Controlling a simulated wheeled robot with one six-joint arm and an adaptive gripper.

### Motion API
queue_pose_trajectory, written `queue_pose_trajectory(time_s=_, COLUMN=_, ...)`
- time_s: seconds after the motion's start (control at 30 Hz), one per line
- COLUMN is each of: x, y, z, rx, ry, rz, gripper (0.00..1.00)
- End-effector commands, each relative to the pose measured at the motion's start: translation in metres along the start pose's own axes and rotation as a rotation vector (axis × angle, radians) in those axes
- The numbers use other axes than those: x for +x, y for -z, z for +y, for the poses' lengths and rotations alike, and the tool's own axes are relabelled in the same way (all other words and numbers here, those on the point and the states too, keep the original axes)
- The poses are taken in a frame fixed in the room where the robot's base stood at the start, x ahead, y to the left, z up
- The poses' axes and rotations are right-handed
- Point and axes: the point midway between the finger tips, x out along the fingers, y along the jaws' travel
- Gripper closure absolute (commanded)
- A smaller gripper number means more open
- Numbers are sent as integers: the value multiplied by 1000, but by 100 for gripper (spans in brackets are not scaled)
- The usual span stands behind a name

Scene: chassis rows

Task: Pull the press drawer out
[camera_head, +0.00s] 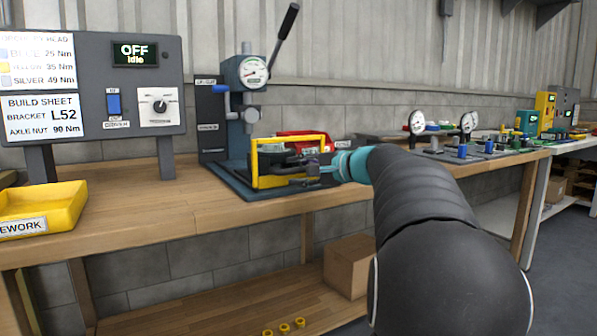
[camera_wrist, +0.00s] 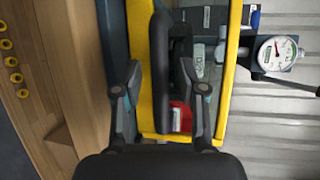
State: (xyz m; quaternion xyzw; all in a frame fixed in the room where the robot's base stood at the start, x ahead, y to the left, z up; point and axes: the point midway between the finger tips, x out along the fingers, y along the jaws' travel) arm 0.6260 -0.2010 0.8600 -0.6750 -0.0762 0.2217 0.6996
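The press (camera_head: 245,95) stands on the wooden bench, with a round gauge and a raised black lever. A yellow frame (camera_head: 254,165) stands at its base, and it also shows in the wrist view (camera_wrist: 143,25). A dark upright bar (camera_wrist: 160,75), which looks like a handle, lies beside the yellow frame in the wrist view. My gripper (camera_wrist: 160,66) is open, with its two fingers apart on either side of this bar. In the head view my gripper (camera_head: 308,175) is at the front of the yellow frame. I cannot tell whether the fingers touch the bar.
A control panel (camera_head: 95,85) reading OFF Idle and a yellow rework bin (camera_head: 60,205) stand to the left. A red object (camera_head: 305,135) lies behind the frame. Gauges and fixtures line the bench to the right. A cardboard box (camera_head: 348,265) sits on the lower shelf.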

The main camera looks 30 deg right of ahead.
Motion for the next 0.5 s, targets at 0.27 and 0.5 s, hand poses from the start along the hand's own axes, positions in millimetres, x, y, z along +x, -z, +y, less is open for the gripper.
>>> queue_pose_trajectory(time_s=0.27, x=-12, y=1, z=0, rx=0, ry=1, rz=2, gripper=59)
queue_pose_trajectory(time_s=0.5, x=-57, y=1, z=0, rx=0, ry=1, rz=5, gripper=59)
